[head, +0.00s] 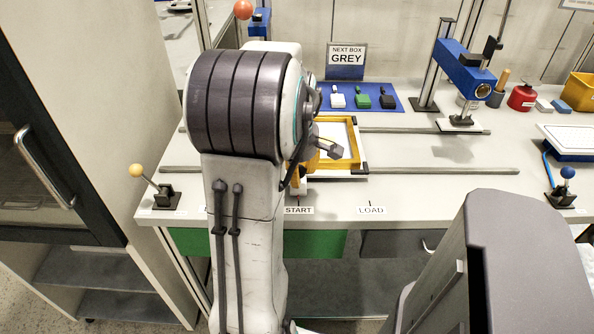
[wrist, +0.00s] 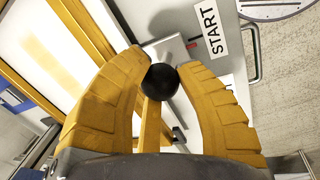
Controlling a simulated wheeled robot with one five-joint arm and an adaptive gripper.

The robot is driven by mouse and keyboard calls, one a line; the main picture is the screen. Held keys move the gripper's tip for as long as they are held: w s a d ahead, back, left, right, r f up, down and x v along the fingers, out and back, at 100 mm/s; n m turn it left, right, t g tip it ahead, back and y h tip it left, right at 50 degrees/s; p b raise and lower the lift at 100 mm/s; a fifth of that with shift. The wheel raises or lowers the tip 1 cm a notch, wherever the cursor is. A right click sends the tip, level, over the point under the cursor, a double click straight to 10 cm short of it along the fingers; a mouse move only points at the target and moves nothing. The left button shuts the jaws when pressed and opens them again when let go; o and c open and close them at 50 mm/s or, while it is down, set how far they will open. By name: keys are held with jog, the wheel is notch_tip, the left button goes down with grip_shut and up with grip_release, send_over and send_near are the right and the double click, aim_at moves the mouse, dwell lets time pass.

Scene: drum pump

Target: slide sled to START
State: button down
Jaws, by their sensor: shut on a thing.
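The sled (head: 358,168) is a yellow frame around a white panel, on two grey rails behind the START label (head: 298,210) and the LOAD label (head: 371,210). Its left part is hidden behind my arm. In the wrist view the sled's yellow frame (wrist: 84,28) fills the upper left. My gripper (wrist: 161,66) has its two yellow fingers shut around a black ball knob (wrist: 160,84) on a yellow bar. The START label also shows in the wrist view (wrist: 209,31), just beyond the fingertips. The head view hides the grip.
A grey rail (head: 450,170) runs clear to the right. A blue clamp stand (head: 462,68) rises at the back right. A yellow-knobbed lever (head: 160,193) stands at the left front, and a blue-knobbed lever (head: 562,190) at the right.

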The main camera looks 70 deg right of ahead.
jog(key=shift+s+f, duration=0.1)
jog(key=c, duration=0.8)
grip_release()
jog(key=shift+c, duration=0.2)
notch_tip(320, 180, up, 12)
jog(key=a, duration=0.2)
jog(key=shift+s+a, duration=0.15)
